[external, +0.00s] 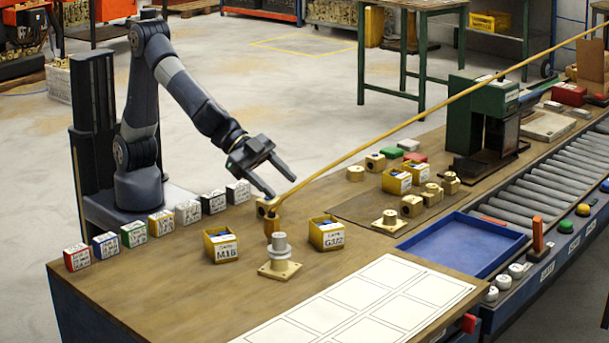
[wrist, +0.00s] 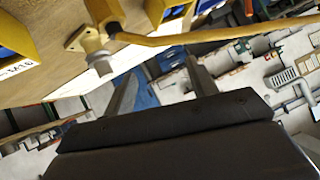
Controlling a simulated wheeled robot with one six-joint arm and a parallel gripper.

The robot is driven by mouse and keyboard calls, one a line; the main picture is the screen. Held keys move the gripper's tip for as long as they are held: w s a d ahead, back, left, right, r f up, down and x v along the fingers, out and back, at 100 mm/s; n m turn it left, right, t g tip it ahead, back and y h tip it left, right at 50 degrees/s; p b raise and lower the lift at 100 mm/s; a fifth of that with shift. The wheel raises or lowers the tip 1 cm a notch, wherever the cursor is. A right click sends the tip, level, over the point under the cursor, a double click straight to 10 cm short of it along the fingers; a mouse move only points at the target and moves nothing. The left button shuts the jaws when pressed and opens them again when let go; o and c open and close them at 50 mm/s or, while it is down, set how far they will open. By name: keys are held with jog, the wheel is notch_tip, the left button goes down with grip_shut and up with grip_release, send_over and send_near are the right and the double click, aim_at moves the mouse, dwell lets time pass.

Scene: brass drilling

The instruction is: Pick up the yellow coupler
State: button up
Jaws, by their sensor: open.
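I cannot tell for certain which piece is the yellow coupler. A yellow-brass fitting (external: 267,208) stands on the bench, with a long yellow rod or hose (external: 430,112) running from it to the upper right. A yellow-sided block (external: 161,222) stands in the row at the left. My gripper (external: 281,187) is open and empty, just above the brass fitting; its fingers also show in the wrist view (wrist: 162,70).
Yellow bins marked M16 (external: 222,246) and G1/2 (external: 327,233) flank a metal post on a brass base (external: 279,268). A blue tray (external: 462,245), brass parts and a green press (external: 478,115) are to the right. The wood at the front left is clear.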

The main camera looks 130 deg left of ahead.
aim_at(271, 216)
jog(key=f+m+g+h+p, duration=0.1)
jog(key=f+g+p, duration=0.1)
jog(key=f+p, duration=0.1)
jog(key=d+f+m+g+h+p, duration=0.1)
jog(key=f+m+g+h+p, duration=0.1)
jog(key=f+g+p, duration=0.1)
jog(key=w+d+f+m+g+h+p, duration=0.1)
jog(key=f+m+g+p, duration=0.1)
jog(key=f+p, duration=0.2)
jog(key=shift+w+d+f+h+p, duration=0.15)
jog(key=shift+f+h+p, duration=0.2)
jog(key=shift+p, duration=0.65)
jog(key=c, duration=1.1)
